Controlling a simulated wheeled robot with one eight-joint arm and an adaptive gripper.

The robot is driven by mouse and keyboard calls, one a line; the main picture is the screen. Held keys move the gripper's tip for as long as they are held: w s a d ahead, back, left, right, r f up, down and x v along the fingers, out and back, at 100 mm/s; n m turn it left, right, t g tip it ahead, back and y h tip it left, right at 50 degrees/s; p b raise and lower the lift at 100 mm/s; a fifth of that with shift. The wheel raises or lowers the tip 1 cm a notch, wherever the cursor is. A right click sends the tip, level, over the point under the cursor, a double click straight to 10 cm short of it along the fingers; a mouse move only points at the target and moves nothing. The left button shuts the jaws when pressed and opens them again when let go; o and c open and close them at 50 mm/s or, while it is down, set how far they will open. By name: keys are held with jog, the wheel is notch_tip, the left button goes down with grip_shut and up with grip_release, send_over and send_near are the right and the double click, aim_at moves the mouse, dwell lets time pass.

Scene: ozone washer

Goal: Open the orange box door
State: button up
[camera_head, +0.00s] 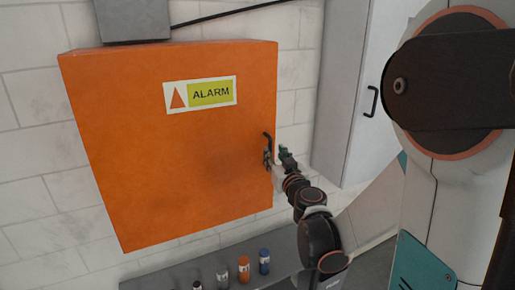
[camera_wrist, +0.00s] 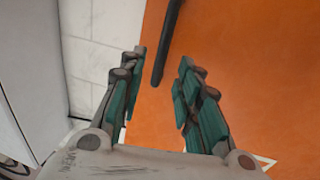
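The orange box (camera_head: 130,160) hangs on the wall with an alarm label on its front; its door looks closed. Its dark handle (camera_head: 267,150) is near the right edge of the door. My gripper (camera_head: 276,157) is at that edge, beside the handle; the fingers are small and partly unclear there. In the wrist view, the handle (camera_wrist: 168,40) is a dark bar against the orange door (camera_wrist: 245,75). My gripper (camera_wrist: 163,65) is open there, with the lower end of the bar appearing between the fingertips. No grip on it shows.
A grey cabinet (camera_head: 345,90) with a black handle (camera_head: 372,101) stands to the right of the box. Below is a grey shelf (camera_head: 170,281) with several small bottles, including an orange one (camera_head: 244,270) and a blue one (camera_head: 264,262). A grey box (camera_head: 132,18) is above.

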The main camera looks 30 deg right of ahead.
aim_at(271, 149)
jog(key=shift+w+d, duration=0.2)
jog(key=shift+w, duration=0.65)
jog(key=shift+w+d, duration=0.15)
jog(key=shift+w, duration=0.75)
jog(key=shift+w+d, duration=0.2)
jog(key=shift+w, duration=0.65)
grip_shut()
